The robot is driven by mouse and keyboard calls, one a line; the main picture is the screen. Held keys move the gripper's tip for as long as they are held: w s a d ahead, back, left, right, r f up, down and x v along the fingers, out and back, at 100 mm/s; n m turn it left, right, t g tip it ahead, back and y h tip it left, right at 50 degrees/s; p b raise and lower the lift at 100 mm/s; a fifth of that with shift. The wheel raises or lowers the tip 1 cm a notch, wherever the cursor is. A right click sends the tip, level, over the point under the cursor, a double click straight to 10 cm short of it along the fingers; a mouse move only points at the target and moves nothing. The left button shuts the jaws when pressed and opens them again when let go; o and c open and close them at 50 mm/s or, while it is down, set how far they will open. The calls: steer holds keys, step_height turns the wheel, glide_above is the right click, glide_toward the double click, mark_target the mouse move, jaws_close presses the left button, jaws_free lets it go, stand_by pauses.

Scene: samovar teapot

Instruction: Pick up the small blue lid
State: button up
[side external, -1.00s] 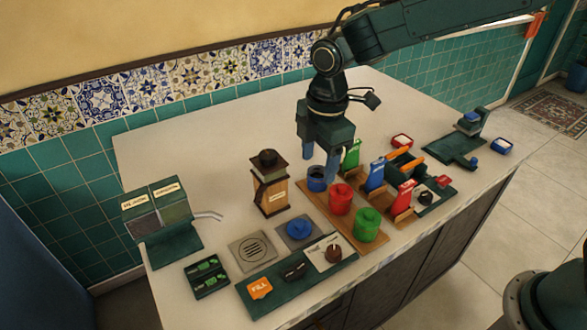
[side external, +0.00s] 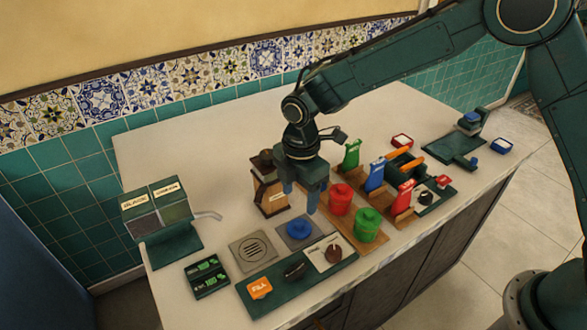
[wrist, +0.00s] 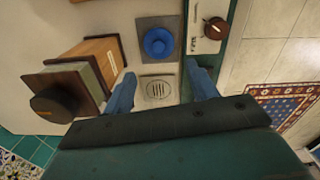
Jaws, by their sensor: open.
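The small blue lid (side external: 299,229) rests on a grey square plate (side external: 283,238) near the front of the counter. It also shows in the wrist view (wrist: 158,43), round with a raised knob, beyond the fingertips. My gripper (side external: 300,202) points down above and slightly behind the lid in the side view. Its blue-grey fingers are apart with nothing between them, and it also shows in the wrist view (wrist: 159,84). The fingers do not touch the lid. A blue pot seen earlier is hidden behind my gripper.
A wooden samovar-like box (side external: 268,190) stands close behind my gripper. Red (side external: 341,199) and green (side external: 367,224) canisters stand to the right. A grille plate (side external: 253,252) lies left of the lid, and a green control panel (side external: 295,275) runs in front.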

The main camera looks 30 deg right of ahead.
glide_above(299, 224)
steer(key=shift+s+a+f, duration=0.1)
steer(key=shift+s+f, duration=0.05)
steer(key=shift+f, duration=2.1)
steer(key=shift+f, duration=0.1)
steer(key=shift+f, duration=2.5)
steer(key=shift+c, duration=0.5)
steer(key=c, duration=0.5)
